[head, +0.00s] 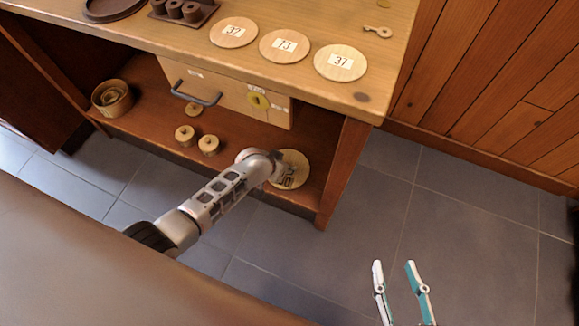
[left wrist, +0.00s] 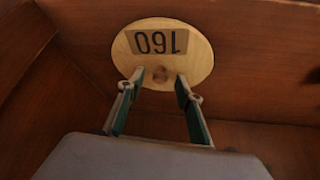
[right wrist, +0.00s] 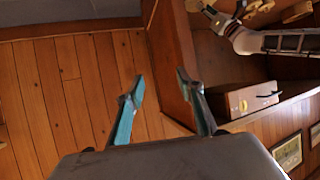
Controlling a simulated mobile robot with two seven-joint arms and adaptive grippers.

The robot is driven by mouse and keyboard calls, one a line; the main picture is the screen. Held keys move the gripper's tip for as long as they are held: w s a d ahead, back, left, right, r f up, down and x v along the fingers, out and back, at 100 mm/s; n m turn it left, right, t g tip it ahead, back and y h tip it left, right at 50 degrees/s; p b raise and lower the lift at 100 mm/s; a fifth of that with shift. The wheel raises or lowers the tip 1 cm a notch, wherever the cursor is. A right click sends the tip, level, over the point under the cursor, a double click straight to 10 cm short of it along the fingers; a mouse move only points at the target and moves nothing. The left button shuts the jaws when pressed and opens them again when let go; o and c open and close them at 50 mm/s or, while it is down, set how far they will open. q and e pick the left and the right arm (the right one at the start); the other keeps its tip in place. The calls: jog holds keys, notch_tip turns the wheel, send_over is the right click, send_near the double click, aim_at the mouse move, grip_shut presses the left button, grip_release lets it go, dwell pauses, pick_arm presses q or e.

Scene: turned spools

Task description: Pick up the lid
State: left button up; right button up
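A round pale wooden lid marked 160 (left wrist: 200,58) is in the lower shelf of the cabinet, with a small knob (left wrist: 160,76) near its middle. It also shows in the head view (head: 297,165), partly hidden behind my left arm's end. My left gripper (left wrist: 161,80) has its two fingers spread, one on either side of the knob, with small gaps visible; I cannot tell the exact depth. In the head view its fingers are hidden by the wrist. My right gripper (head: 394,264) is open and empty above the grey floor; it also shows in the right wrist view (right wrist: 160,80).
Round discs marked 32 (head: 233,32), 13 (head: 285,46) and 31 (head: 341,62) lie on the counter. A drawer (head: 230,88) with a grey handle hangs above the shelf. Small spools (head: 208,145) and a round container (head: 112,98) stand left of my left arm. A cabinet post (head: 342,175) stands right of the lid.

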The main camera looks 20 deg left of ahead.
pick_arm(q)
jog(key=shift+f, duration=0.5)
jog(key=shift+w+d+r, duration=0.1)
jog(key=shift+w+r, duration=0.2)
grip_shut()
pick_arm(e)
jog(key=shift+a, duration=0.1)
pick_arm(q)
jog(key=shift+r, duration=0.1)
pick_arm(e)
jog(key=shift+r, duration=0.15)
